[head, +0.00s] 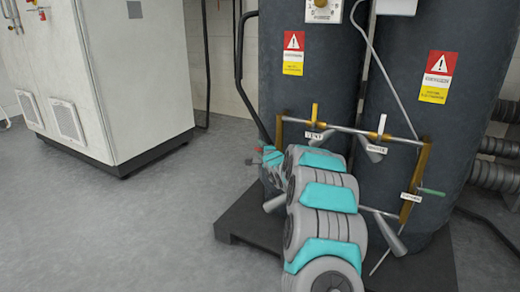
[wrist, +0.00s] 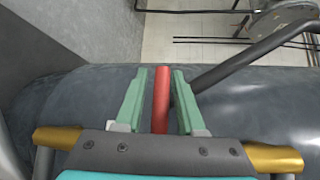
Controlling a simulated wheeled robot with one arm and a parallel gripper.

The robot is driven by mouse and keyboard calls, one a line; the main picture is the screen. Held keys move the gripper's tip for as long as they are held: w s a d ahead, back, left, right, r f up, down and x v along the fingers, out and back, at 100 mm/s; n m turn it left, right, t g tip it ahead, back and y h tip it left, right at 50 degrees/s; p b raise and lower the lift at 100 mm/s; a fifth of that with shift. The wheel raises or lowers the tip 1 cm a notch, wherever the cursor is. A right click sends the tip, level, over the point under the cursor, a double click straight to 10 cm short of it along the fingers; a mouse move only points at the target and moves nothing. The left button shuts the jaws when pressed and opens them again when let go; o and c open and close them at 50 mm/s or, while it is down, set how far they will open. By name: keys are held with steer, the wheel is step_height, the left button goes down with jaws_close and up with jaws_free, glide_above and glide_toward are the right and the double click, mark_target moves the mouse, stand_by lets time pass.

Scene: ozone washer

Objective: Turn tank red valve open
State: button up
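The red valve handle (wrist: 161,100) is a straight red bar standing between my gripper's two teal fingers in the wrist view. My gripper (wrist: 158,100) is open around it. The handle looks closer to the right finger, with a wider gap on the left; I cannot tell if it touches either. In the head view my gripper (head: 270,156) is at the left side of the dark grey tank (head: 310,85), low down. Only a small bit of red (head: 253,162) shows there, and my arm hides part of the pipework.
A metal pipe frame (head: 345,129) with brass fittings and white labels runs across the tank front. A dark curved bar (head: 240,75) rises left of the tank. The tanks stand on a black base (head: 233,222). A white cabinet (head: 130,75) is at left, with clear floor before it.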

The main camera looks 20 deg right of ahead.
jaws_close()
steer(key=shift+f, duration=0.1)
stand_by(1.0)
